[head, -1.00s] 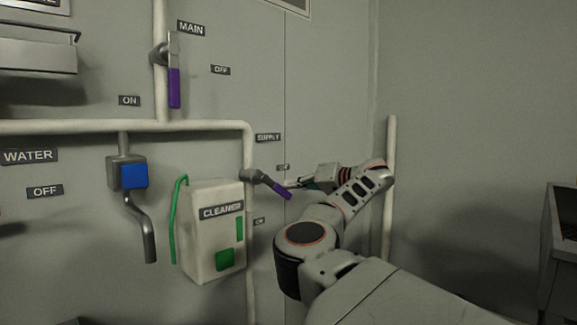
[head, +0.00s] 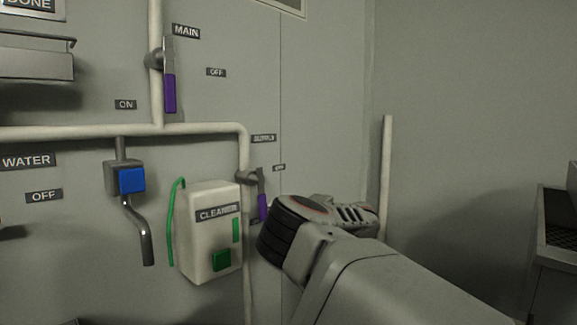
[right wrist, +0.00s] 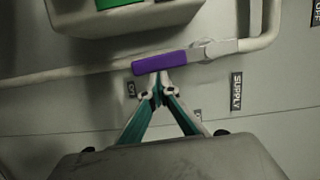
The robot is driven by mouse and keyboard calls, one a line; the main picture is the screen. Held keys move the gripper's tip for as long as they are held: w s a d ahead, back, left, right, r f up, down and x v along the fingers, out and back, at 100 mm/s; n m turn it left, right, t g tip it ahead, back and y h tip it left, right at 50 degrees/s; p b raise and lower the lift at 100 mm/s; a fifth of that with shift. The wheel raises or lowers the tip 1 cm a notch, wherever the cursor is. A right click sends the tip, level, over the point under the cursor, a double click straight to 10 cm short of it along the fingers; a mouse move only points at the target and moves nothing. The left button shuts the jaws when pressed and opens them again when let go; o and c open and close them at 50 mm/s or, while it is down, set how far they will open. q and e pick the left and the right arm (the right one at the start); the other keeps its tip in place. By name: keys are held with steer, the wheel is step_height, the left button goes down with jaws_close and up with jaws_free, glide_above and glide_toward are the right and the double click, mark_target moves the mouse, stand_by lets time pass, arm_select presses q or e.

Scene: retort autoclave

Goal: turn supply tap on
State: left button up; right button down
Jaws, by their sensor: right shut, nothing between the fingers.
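The supply tap's purple lever (head: 262,207) hangs down, nearly in line with its pipe, beside the cleaner box. Its lower end is close to the small ON label (head: 255,222). In the right wrist view, the lever (right wrist: 165,63) lies along the pipe. My right gripper (right wrist: 158,88) is shut and empty, with its fingertips at the lever's edge; I cannot tell whether they touch. In the head view, my right arm hides these fingers. My left gripper is not in view.
The cleaner box (head: 207,245) with its green hose is just left of the lever. The main tap's purple lever (head: 169,93) hangs above left, and a blue water tap (head: 131,180) is further left. A vertical pipe (head: 386,170) stands to the right.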

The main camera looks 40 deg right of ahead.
steer(key=shift+a+f+m, duration=0.2)
steer(key=shift+a+m, duration=0.25)
steer(key=shift+m, duration=0.15)
steer(key=shift+s, duration=0.1)
steer(key=s+d+p, duration=0.1)
steer(key=s+d, duration=0.6)
steer(key=s, duration=0.1)
steer(key=shift+s+d, duration=0.35)
steer(key=shift+d, duration=0.05)
stand_by(0.3)
stand_by(0.5)
